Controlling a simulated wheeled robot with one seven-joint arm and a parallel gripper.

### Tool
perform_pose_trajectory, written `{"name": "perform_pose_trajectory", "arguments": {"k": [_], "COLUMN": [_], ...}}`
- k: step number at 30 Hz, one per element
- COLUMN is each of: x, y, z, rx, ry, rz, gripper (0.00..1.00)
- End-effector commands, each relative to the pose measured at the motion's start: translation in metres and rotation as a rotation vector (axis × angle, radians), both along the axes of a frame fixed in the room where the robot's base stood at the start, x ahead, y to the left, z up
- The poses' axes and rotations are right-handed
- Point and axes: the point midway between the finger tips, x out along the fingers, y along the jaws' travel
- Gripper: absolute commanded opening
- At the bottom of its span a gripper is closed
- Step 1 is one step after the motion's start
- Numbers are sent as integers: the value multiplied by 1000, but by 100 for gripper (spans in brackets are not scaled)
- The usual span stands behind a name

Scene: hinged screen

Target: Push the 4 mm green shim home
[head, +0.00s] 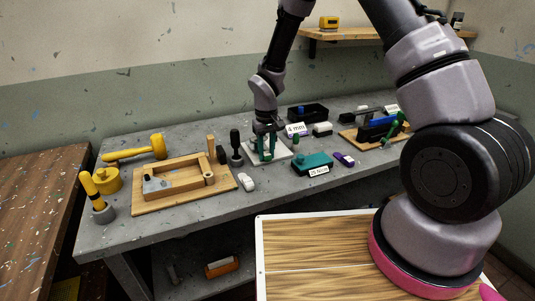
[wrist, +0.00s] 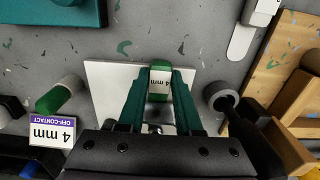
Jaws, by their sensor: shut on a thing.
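My gripper (wrist: 160,90) is shut on the green shim (wrist: 160,92), a small green piece with a white "4 mm" label, gripped between its teal fingers. A white plate (wrist: 105,88) lies beneath them on the grey bench. In the head view my gripper (head: 266,146) is over the same white plate (head: 281,156), and its fingers hide most of the shim. I cannot tell whether the shim touches the plate or sits in a slot. A card reading "4 mm OFF-CONTACT" (wrist: 52,132) stands beside a green-and-white cylinder (wrist: 58,95).
A teal block (head: 312,163) with a label sits right of the plate. A dark upright tool (head: 236,146) stands close on its left. A wooden frame (head: 180,182) and a yellow mallet (head: 135,150) lie further left. A black tray (head: 307,112) is behind.

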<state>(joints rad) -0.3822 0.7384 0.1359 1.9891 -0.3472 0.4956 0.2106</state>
Motion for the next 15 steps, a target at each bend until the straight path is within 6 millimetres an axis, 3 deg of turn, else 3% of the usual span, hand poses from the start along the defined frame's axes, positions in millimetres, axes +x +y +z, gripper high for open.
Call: {"name": "perform_pose_trajectory", "arguments": {"k": [15], "x": [6], "y": [2], "z": [0], "rx": [0], "ry": [1], "rz": [-1], "gripper": [0]}}
